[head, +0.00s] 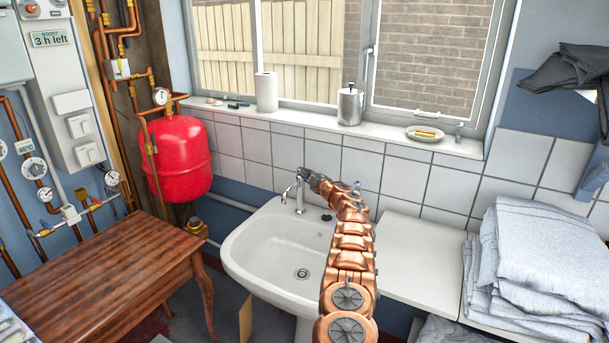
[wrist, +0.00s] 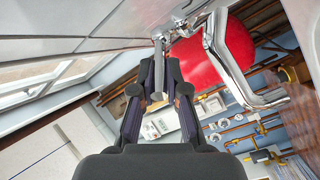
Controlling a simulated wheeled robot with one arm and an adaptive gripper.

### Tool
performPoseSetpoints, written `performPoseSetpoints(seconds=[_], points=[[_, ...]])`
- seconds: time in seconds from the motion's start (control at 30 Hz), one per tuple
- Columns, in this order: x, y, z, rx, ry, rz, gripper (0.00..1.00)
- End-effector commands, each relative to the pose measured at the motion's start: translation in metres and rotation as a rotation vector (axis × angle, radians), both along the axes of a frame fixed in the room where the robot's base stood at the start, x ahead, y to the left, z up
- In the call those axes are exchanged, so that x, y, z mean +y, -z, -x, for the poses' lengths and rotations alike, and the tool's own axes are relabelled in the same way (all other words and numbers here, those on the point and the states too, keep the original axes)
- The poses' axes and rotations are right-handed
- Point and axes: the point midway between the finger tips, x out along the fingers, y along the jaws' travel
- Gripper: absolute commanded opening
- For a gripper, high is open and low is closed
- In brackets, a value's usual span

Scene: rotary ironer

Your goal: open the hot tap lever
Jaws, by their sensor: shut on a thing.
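The white basin (head: 277,246) stands below the window, with a chrome tap (head: 299,197) at its back left. My gripper (head: 306,174) is at the top of this tap, at the end of my copper-coloured arm. In the wrist view my gripper (wrist: 161,73) has its dark fingers closed around the slim chrome tap lever (wrist: 158,58). The curved chrome spout (wrist: 236,66) is to the right of the fingers, apart from them. A second tap (head: 357,186) with a bluish top shows just behind my arm; its lower part is hidden.
The windowsill (head: 315,120) holds a paper roll (head: 266,92), a metal canister (head: 350,106) and a soap dish (head: 425,134). Folded towels (head: 535,258) lie to the right of a bare white worktop (head: 418,258).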

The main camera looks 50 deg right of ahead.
Motion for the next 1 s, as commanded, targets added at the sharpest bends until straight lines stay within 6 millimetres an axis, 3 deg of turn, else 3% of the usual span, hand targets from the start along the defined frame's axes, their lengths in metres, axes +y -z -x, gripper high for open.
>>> performPoseSetpoints(seconds=[0.13,0.17,0.4,0.77,1.0], points=[[-0.007,0.001,0.007,0.001,0.012,-0.001,0.0],[-0.007,0.001,0.007,0.001,0.013,-0.001,0.16],[-0.002,0.003,0.002,0.003,0.005,-0.003,0.38],[-0.001,0.0,0.001,0.004,0.002,-0.002,0.38],[-0.001,-0.031,0.001,0.003,0.003,-0.001,0.38]])
